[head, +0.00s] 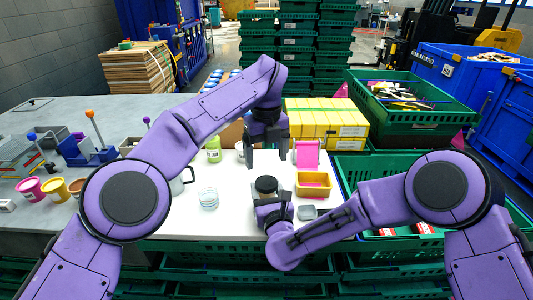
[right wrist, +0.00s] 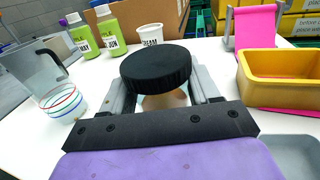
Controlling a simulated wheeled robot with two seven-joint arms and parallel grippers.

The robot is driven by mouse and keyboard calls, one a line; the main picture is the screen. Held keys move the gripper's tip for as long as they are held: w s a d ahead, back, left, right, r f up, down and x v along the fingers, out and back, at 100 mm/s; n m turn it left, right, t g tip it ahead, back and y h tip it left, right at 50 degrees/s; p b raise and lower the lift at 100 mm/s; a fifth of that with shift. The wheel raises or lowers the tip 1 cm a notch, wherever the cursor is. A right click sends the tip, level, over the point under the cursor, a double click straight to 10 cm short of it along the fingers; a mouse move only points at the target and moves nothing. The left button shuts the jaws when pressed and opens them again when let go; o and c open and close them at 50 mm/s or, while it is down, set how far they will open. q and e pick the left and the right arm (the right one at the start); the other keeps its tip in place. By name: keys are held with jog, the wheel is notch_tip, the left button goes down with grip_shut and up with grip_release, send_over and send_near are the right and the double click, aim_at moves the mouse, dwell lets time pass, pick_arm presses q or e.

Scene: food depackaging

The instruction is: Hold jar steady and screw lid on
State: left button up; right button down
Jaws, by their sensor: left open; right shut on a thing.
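The jar with its black lid (head: 266,185) stands on the white table in the head view. In the right wrist view the black ribbed lid (right wrist: 157,66) sits on top of the jar (right wrist: 164,101), whose body is mostly hidden below it. My right gripper (head: 268,199) is shut on the jar, with its fingers on either side under the lid. My left gripper (head: 267,160) is open and empty, pointing down above and slightly behind the jar. Whether the lid is screwed tight cannot be seen.
A yellow tray (head: 313,192) and a pink stand (head: 307,155) are right of the jar. A glass with coloured rings (head: 208,199) is at left. Green bottles (right wrist: 103,38) and a white cup (right wrist: 150,35) stand behind. A green crate (head: 415,110) is at back right.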

aim_at(266, 182)
pick_arm(q)
notch_tip(266, 182, down, 7)
jog(key=shift+f, duration=0.2)
jog(key=c, duration=1.1)
jog(key=shift+m, duration=0.9)
jog(key=o, duration=1.2)
jog(key=shift+r, duration=0.1)
jog(key=shift+r, duration=2.2)
jog(key=shift+c, duration=0.5)
